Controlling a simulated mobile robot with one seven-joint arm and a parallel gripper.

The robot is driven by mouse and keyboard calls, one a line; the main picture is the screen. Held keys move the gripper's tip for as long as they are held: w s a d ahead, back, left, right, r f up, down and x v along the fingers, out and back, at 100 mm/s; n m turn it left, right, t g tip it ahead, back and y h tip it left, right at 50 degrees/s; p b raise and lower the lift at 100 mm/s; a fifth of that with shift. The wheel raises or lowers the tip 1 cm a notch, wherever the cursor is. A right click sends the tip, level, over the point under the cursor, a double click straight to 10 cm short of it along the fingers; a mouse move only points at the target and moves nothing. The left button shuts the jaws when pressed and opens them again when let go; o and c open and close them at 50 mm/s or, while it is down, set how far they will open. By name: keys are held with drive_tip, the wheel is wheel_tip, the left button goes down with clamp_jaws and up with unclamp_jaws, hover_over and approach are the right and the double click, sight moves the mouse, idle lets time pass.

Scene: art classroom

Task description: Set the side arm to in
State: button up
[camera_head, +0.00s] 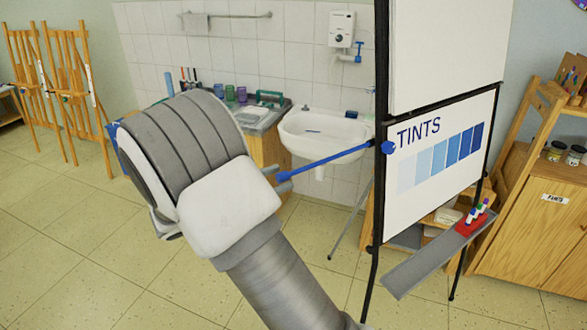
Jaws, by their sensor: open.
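The side arm (325,160) is a thin blue rod. It sticks out to the left from the black frame of the flip chart (437,146), from a dark joint beside a blue knob (388,147). My gripper (277,178) is at the rod's free left end. Two grey fingertips show, one above and one below the rod's end, and they look open. The rest of my gripper is hidden behind my own arm. I cannot tell whether the fingers touch the rod.
A white sink (323,133) is on the tiled wall behind the rod. A grey tray (436,252) with a red marker holder (471,222) juts from the chart. A wooden cabinet (532,220) stands right, easels (75,85) left. The floor at left is clear.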

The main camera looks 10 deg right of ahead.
drive_tip(key=x, duration=0.5)
drive_tip(key=shift+d+p, duration=0.1)
drive_tip(key=shift+p, duration=0.25)
clamp_jaws()
idle(1.1)
